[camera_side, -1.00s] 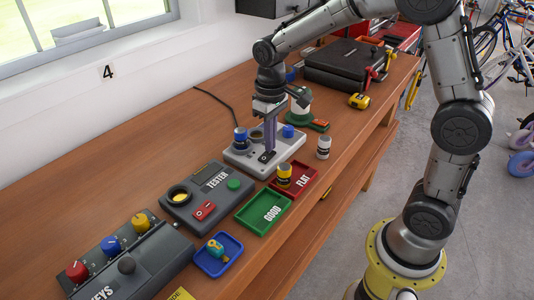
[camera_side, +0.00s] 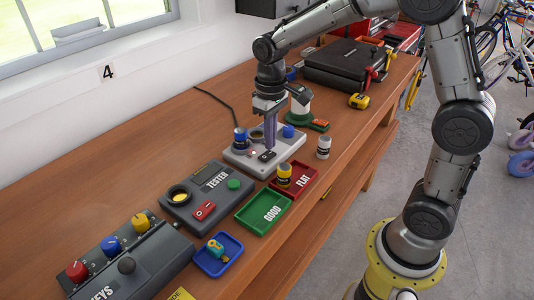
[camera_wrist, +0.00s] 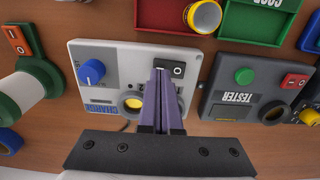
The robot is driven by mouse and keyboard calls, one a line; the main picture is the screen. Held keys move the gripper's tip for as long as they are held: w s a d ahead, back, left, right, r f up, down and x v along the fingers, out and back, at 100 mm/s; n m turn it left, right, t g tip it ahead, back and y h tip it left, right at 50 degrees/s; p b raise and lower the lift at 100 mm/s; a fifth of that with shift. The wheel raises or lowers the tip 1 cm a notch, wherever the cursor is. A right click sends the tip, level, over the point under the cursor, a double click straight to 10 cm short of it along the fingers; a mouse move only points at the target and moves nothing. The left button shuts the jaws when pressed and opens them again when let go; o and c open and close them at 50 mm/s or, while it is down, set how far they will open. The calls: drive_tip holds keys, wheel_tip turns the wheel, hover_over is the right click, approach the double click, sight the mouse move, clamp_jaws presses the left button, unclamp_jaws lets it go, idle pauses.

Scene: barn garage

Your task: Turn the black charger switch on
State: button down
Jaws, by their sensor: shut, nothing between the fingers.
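The charger (camera_side: 238,158) is a pale grey box on the bench, with a blue knob (camera_side: 288,131); the knob also shows in the wrist view (camera_wrist: 92,71). Its black switch (camera_side: 267,156) is a small rocker, seen in the wrist view (camera_wrist: 178,70) with O and I marks. My gripper (camera_side: 270,149) is shut and empty, pointing down over the charger. In the wrist view, its purple fingertips (camera_wrist: 160,71) overlap the switch's left part. I cannot tell whether they touch it or which way the rocker is tipped.
The tester (camera_side: 207,192) stands left of the charger in the side view. A red tray (camera_side: 311,172) and a green tray (camera_side: 253,222) lie in front. A green-based object (camera_side: 302,110) stands behind.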

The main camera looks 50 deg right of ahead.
sight(270, 153)
drive_tip(key=shift+r, duration=2.75)
drive_tip(key=s+r+t, duration=0.3)
drive_tip(key=s+r, duration=0.5)
drive_tip(key=s, duration=0.2)
drive_tip(key=s+f+t, duration=0.2)
drive_tip(key=s+f, duration=0.3)
drive_tip(key=s, duration=0.6)
drive_tip(key=shift+a+t, duration=0.15)
drive_tip(key=shift+t, duration=0.15)
